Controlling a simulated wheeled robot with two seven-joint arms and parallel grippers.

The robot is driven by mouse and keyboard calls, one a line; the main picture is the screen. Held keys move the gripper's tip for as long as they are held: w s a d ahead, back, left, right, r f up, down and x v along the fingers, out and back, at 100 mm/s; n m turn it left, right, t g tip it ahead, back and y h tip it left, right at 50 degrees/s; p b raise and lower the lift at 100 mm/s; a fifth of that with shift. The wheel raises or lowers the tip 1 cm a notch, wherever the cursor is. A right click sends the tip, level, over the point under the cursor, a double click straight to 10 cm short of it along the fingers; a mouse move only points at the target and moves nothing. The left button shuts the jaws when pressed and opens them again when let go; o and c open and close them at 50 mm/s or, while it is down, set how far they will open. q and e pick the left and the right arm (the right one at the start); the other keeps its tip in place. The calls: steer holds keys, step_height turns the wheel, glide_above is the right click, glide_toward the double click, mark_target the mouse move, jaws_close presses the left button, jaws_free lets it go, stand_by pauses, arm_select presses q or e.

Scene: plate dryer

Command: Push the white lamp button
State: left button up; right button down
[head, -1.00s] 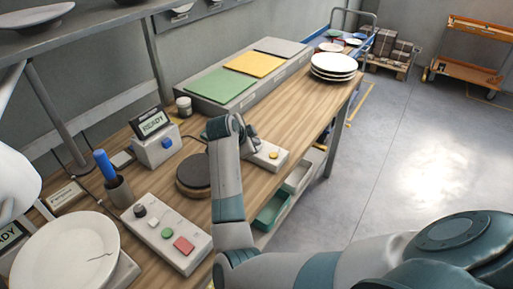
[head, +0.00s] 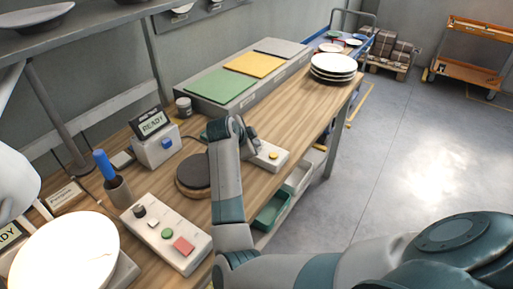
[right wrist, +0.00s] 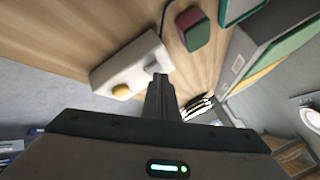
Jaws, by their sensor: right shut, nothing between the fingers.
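A small white button box (head: 270,158) with a yellow button (head: 273,155) stands near the table's front edge. In the right wrist view the box (right wrist: 118,62) shows the yellow button and a pale grey-white button (right wrist: 153,67). My right gripper (head: 254,143) is shut and empty, its fingertips at that pale button; whether they touch it I cannot tell. In the head view the gripper hides that button. A round plate (head: 65,255) at the lower left glows bright white, with a crack line in it. My left gripper is out of view.
A larger panel (head: 150,215) carries a black knob, a small white button, a green button and a red square one. A dark round pad (head: 194,172) lies left of my right arm.

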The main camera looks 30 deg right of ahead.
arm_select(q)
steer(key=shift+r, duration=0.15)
arm_select(e)
steer(key=shift+r, duration=0.1)
steer(key=shift+r+p, duration=0.5)
steer(key=shift+p, duration=0.05)
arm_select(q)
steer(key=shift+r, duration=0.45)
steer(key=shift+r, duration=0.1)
arm_select(e)
steer(key=shift+a+r, duration=0.15)
